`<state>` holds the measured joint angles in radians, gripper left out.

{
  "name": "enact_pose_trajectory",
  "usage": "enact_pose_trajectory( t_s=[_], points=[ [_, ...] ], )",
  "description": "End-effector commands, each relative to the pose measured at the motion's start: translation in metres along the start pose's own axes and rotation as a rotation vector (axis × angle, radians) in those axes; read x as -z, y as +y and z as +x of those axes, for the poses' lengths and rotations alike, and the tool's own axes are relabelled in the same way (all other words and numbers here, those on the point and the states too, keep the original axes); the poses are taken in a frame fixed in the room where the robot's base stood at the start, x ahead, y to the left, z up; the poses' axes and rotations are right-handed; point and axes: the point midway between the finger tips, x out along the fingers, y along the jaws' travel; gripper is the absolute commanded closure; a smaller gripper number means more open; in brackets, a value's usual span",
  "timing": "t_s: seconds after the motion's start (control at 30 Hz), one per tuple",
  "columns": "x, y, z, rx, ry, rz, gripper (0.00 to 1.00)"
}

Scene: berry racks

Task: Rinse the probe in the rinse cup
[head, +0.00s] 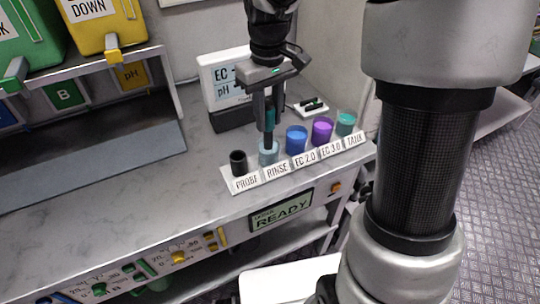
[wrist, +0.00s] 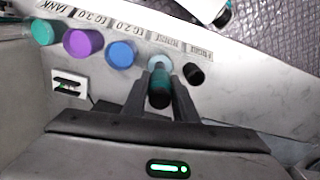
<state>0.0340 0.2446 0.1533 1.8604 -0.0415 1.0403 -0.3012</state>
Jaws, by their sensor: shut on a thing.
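My gripper (head: 267,104) is shut on the probe (head: 269,121), a slim rod with a teal upper part and a dark lower end. The probe hangs about upright over the rinse cup (head: 268,153), a pale blue clear cup. Its lower end is at the cup's mouth in the head view; I cannot tell how deep it reaches. The black probe holder (head: 238,163) is left of the rinse cup and looks empty.
Right of the rinse cup stand a blue cup (head: 297,139), a purple cup (head: 322,130) and a teal cup (head: 345,123), close together behind a label strip (head: 300,163). An EC/pH meter (head: 225,85) stands behind. The counter to the left (head: 120,185) is clear.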

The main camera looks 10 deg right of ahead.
Motion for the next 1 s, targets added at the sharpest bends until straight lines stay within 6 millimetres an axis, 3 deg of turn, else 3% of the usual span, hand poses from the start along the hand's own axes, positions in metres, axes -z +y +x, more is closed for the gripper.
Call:
enact_pose_trajectory(
  t_s=[1.0],
  points=[
    [0.0,0.0,-0.082,0.0,0.001,0.0,0.97]
  ],
)
